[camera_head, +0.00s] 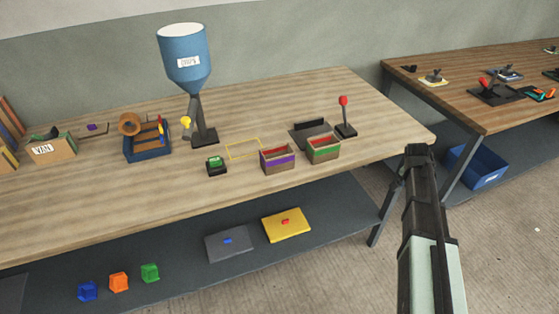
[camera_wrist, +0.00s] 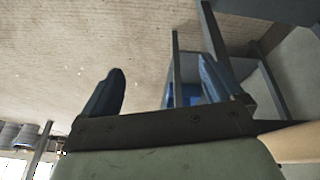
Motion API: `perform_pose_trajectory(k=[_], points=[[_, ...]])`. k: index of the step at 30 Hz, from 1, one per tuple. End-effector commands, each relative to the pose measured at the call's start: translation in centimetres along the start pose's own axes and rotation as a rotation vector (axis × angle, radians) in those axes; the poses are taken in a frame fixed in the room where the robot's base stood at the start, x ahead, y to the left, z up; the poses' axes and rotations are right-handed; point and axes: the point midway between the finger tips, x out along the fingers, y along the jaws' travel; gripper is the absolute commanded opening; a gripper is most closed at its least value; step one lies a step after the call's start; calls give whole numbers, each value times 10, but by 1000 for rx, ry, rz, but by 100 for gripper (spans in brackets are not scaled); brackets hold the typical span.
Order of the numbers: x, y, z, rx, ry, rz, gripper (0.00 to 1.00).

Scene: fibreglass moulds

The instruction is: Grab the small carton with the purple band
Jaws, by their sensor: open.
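The small carton with the purple band (camera_head: 277,161) stands upright on the wooden table, near its front edge, in the head view. Its top is open and shows red inside. My gripper shows in the wrist view (camera_wrist: 160,92) with its two fingers spread and nothing between them. In the head view my arm rises at the right, in front of the gap between the tables, well to the right of the carton. The carton is not in the wrist view.
A similar green-banded carton (camera_head: 323,151) stands just right of the purple-banded one. A dark tray (camera_head: 303,136), a red-knobbed lever (camera_head: 345,122) and a small green-topped device (camera_head: 216,166) are nearby. A blue hopper (camera_head: 186,60) stands behind. A yellow outline (camera_head: 243,157) marks bare tabletop.

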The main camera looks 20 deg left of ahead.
Motion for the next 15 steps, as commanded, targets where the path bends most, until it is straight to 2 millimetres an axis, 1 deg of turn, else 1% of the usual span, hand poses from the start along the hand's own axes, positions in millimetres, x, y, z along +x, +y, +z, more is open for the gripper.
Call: perform_pose_trajectory(k=[1, 3, 5, 6, 8, 9, 11, 12, 14, 15], points=[[-18, -8, -18, 21, 28, -11, 94], [-40, -16, -37, 52, 60, -23, 94], [-60, -23, -51, 78, 85, -34, 94], [-73, -28, -59, 94, 98, -41, 94], [-93, -37, -69, 119, 116, -55, 94], [-107, -45, -74, 137, 125, -65, 94], [-128, -58, -78, 163, 131, -81, 94], [-144, -70, -78, 180, 130, -93, 94], [-169, -93, -70, 206, 113, -113, 94], [-181, -108, -61, 221, 95, -124, 94]])
